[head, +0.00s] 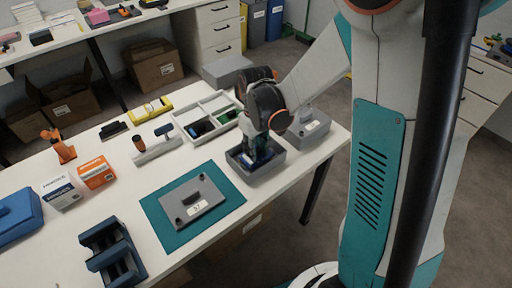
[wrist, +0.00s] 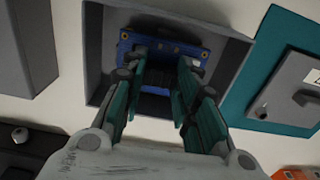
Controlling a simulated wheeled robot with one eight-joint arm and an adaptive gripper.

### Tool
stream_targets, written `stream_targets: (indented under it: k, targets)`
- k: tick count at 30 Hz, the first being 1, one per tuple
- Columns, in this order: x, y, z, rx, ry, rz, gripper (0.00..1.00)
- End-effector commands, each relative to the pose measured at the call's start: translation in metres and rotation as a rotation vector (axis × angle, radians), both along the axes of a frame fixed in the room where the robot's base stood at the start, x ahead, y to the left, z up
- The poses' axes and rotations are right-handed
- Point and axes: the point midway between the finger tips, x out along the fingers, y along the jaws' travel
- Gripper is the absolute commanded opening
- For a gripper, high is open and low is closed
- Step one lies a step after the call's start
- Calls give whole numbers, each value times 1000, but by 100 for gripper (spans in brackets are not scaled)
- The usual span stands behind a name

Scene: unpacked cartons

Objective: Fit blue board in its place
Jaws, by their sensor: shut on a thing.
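The blue board (wrist: 165,47) lies in the open grey box (wrist: 100,45) in the wrist view. It has gold-ringed corner holes and dark parts on its face. My gripper (wrist: 162,78) reaches into the box with its teal-padded fingers shut on the board, and the fingers hide part of it. In the head view the grey box (head: 270,173) stands at the right of the white table, with my gripper (head: 258,150) down in it. The board is mostly hidden there. I cannot tell whether it rests fully on the box floor.
Another grey box (head: 308,130) stands close behind on the right. A white divided tray (head: 184,125) is behind on the left.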

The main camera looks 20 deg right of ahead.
Motion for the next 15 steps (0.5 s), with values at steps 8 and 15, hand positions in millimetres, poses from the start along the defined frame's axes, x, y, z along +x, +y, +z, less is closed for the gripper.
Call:
stream_targets:
  k: [8,15]
  targets:
    - [0,0,-8,0,0,0,1]
    - [0,0,-13,0,0,0,32]
